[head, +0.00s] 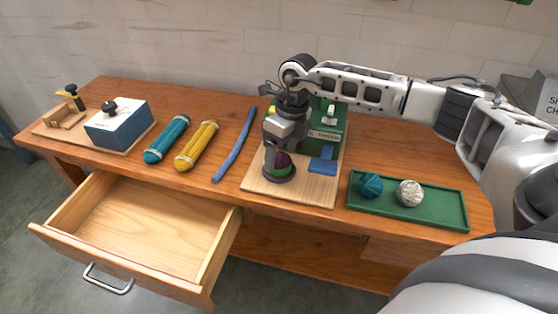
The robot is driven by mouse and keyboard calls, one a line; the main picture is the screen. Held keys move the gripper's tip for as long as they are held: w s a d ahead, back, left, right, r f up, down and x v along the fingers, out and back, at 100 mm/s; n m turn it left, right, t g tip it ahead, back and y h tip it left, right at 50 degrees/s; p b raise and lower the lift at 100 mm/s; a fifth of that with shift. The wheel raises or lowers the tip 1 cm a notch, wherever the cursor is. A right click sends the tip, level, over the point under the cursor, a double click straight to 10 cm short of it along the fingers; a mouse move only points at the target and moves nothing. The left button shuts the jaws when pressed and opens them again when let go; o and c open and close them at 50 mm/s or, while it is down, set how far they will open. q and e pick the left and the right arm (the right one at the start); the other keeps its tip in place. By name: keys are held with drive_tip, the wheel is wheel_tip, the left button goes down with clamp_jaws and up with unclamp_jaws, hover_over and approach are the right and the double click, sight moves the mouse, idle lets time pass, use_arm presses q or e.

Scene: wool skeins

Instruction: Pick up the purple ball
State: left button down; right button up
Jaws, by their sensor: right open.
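The purple ball (283,161) sits low on a dark round base (279,176) with a green part beside it, on the light wooden board of the green device. My right gripper (276,158) points down from above and is open, with its fingers around or right beside the ball. The fingers hide part of the ball, and I cannot tell whether they touch it. My left gripper is not in the head view.
An empty drawer (140,228) stands open in front.

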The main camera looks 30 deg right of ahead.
drive_tip(key=shift+w+a+f, duration=0.1)
drive_tip(key=shift+a+f, duration=0.05)
drive_tip(key=shift+f, duration=0.75)
drive_tip(key=c, duration=1)
drive_tip(key=shift+c, duration=0.3)
drive_tip(key=shift+r, duration=0.1)
